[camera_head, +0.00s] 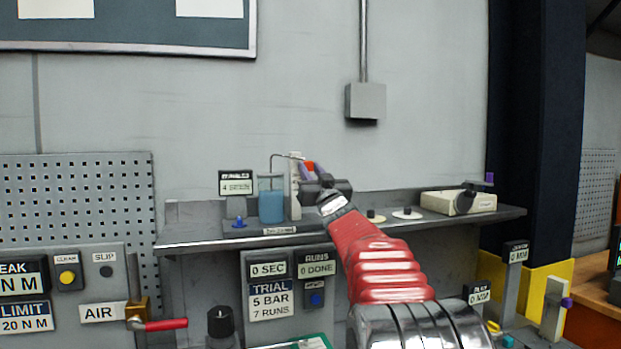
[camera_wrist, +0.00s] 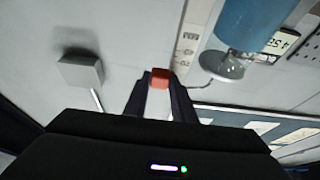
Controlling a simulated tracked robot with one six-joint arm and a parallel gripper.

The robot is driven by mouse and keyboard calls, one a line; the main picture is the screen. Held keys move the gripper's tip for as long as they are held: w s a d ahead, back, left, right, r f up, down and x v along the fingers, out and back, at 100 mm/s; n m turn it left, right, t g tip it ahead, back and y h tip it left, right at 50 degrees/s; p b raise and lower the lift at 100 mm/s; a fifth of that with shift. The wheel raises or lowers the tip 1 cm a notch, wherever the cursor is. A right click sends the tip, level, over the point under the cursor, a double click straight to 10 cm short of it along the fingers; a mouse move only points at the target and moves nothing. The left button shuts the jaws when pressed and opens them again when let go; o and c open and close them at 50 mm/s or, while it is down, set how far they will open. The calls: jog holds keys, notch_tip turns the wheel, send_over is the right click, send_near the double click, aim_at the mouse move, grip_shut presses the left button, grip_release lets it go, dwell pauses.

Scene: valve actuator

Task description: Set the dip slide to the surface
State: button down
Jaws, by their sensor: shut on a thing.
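The dip slide shows as a small orange-red block (camera_head: 309,167) beside an upright white scale (camera_head: 295,188). In the wrist view the block (camera_wrist: 160,78) sits between the fingertips of my gripper (camera_wrist: 160,84), which is shut on it. In the head view my gripper (camera_head: 314,172) reaches the block from the right, high on the scale. A thin bent wire (camera_head: 280,156) runs from near the scale's top toward a beaker of blue liquid (camera_head: 271,206). The beaker also shows in the wrist view (camera_wrist: 247,22). The liquid's surface against the wire tip is too small to judge.
The beaker and scale stand on a grey shelf (camera_head: 350,229). A small display (camera_head: 236,183) stands at the left, above a blue knob (camera_head: 239,222). Pale discs (camera_head: 407,213) and a beige device (camera_head: 458,201) are to the right. A control panel is below.

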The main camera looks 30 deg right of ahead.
jog(key=shift+s+r, duration=0.1)
jog(key=shift+r, duration=0.3)
jog(key=c, duration=1.5)
grip_release()
jog(key=shift+f, duration=0.1)
jog(key=shift+s+f, duration=0.1)
jog(key=shift+f, duration=0.05)
jog(key=shift+v, duration=6.75)
jog(key=shift+f, duration=0.1)
